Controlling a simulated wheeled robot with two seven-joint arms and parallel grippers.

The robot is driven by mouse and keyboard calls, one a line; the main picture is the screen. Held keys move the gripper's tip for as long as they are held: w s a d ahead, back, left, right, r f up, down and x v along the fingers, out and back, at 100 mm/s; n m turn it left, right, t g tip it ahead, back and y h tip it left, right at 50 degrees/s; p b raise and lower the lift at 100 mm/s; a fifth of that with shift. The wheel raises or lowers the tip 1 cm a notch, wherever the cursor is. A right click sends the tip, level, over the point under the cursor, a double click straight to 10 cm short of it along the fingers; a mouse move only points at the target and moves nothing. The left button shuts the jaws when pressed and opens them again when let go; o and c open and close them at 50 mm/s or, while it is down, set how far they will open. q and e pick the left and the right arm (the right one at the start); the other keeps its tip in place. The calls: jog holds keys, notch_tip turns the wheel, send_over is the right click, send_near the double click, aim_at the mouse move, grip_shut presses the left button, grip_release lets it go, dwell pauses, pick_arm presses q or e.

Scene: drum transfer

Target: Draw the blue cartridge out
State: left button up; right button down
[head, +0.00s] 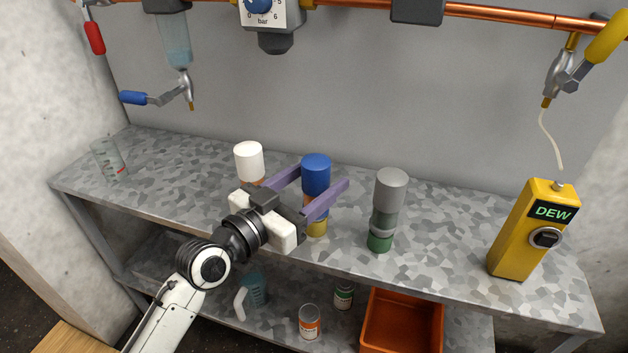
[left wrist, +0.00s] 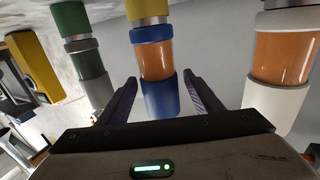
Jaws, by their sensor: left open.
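The blue cartridge (head: 316,172) stands upright on the grey speckled bench (head: 440,225), with a blue top and a yellow band low down. In the left wrist view the blue cartridge (left wrist: 158,75) appears upside down, with an orange see-through middle between its blue and yellow parts. My left gripper (head: 318,186) is open, its two purple fingers on either side of the blue cartridge's upper part. In the left wrist view gaps show between the cartridge and both fingers of the gripper (left wrist: 158,98). My right gripper is not in view.
A white-topped cartridge (head: 248,160) stands close left and a grey-topped one with a green base (head: 388,208) stands right. A yellow DEW meter (head: 525,235) is at the right, a glass beaker (head: 108,160) at far left. An orange bin (head: 402,322) is on the lower shelf.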

aim_at(306, 167)
pick_arm(q)
jog(key=c, duration=1.3)
jog(key=shift+r+p, duration=0.9)
jog(key=shift+r, duration=0.1)
jog(key=shift+r+p, duration=1.2)
jog(key=shift+r, duration=0.05)
notch_tip(306, 167, up, 4)
jog(key=p, duration=0.4)
